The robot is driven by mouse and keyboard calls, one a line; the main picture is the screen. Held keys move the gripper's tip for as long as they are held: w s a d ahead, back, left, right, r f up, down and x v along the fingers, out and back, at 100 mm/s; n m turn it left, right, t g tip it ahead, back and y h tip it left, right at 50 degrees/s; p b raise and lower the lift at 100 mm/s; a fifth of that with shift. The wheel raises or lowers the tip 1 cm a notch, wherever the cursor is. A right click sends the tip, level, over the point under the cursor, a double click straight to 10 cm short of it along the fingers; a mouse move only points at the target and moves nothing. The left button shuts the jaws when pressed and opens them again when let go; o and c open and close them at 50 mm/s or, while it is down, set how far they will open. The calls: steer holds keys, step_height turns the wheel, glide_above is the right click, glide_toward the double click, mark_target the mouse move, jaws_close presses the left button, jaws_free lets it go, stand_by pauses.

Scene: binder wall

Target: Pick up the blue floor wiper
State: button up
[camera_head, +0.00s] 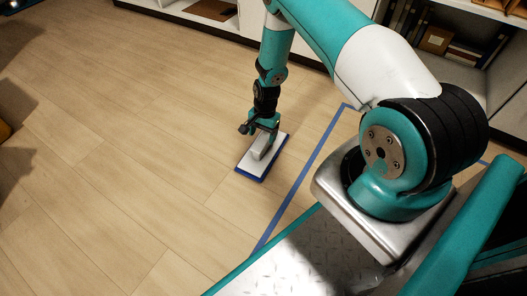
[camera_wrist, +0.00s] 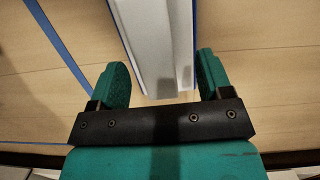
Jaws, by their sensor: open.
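The blue floor wiper (camera_head: 269,163) lies flat on the wood floor, a white-topped slab with a blue edge and a pale raised block on top. My gripper (camera_head: 263,131) points down right over the raised block. In the wrist view the wiper (camera_wrist: 158,45) is a long pale strip with a blue right edge, running away from between my green fingers. My gripper (camera_wrist: 162,75) is open there, with one finger on each side of the strip. Gaps show between the strip and both fingers. How low the fingertips reach on the block is hard to tell.
A blue tape line (camera_head: 304,173) runs on the floor to the right of the wiper. White shelving with binders and boxes (camera_head: 436,39) stands along the back wall. The floor to the left (camera_head: 120,150) is clear.

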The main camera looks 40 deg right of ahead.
mark_target(263, 139)
steer(key=f+b, duration=0.2)
steer(key=f, duration=0.1)
steer(key=f+b, duration=0.1)
steer(key=shift+s+a+f, duration=0.3)
steer(key=shift+s+f, duration=0.05)
steer(key=shift+s, duration=0.05)
steer(key=shift+r, duration=0.15)
steer(key=shift+c, duration=0.4)
steer(key=c, duration=1.1)
step_height(263, 139, up, 20)
steer(key=p, duration=1.1)
